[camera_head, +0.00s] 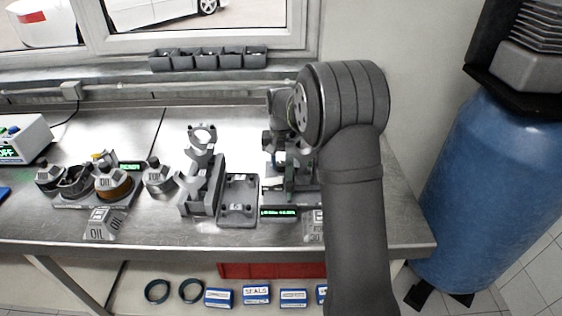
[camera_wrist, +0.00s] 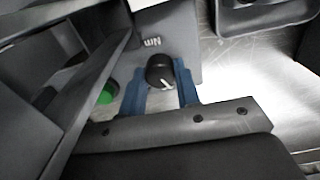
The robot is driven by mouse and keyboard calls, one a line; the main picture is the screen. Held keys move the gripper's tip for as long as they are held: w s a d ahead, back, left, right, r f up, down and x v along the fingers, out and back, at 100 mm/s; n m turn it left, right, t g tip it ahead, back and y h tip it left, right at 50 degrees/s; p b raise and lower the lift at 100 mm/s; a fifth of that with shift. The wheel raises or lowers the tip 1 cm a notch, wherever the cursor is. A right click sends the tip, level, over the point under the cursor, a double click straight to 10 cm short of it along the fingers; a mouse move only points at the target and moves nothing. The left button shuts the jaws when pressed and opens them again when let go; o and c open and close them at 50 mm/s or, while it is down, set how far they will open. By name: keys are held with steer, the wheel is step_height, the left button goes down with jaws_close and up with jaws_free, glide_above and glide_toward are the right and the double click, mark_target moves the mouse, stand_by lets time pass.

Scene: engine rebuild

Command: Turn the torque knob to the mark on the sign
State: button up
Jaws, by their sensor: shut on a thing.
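The torque knob (camera_wrist: 162,72) is black with a white pointer line and shows in the wrist view, beside a grey panel marked "Nm" (camera_wrist: 153,43), which reads upside down there. My gripper (camera_wrist: 159,75) has blue fingers on both sides of the knob and is shut on it. The white line points toward the lower right of the wrist picture. In the head view my gripper (camera_head: 279,157) is small and partly covered by my arm, and the knob cannot be made out. A grey sign (camera_head: 313,228) at the bench front is partly hidden by my arm; its figures are hard to read.
A green button (camera_wrist: 108,92) is close beside one finger. A display with green text (camera_head: 279,212) stands at the bench front. A grey fixture (camera_head: 204,185) and a flat grey tray (camera_head: 238,211) are to the left. A blue tank (camera_head: 490,170) stands right of the bench.

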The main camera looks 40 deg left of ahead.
mark_target(281, 164)
steer(key=shift+m, duration=2.5)
steer(key=shift+r, duration=0.1)
steer(key=o, duration=1)
steer(key=shift+c, duration=0.2)
step_height(281, 164, up, 17)
steer(key=shift+r, duration=0.2)
step_height(281, 164, down, 18)
steer(key=shift+r, duration=0.2)
steer(key=shift+r, duration=0.1)
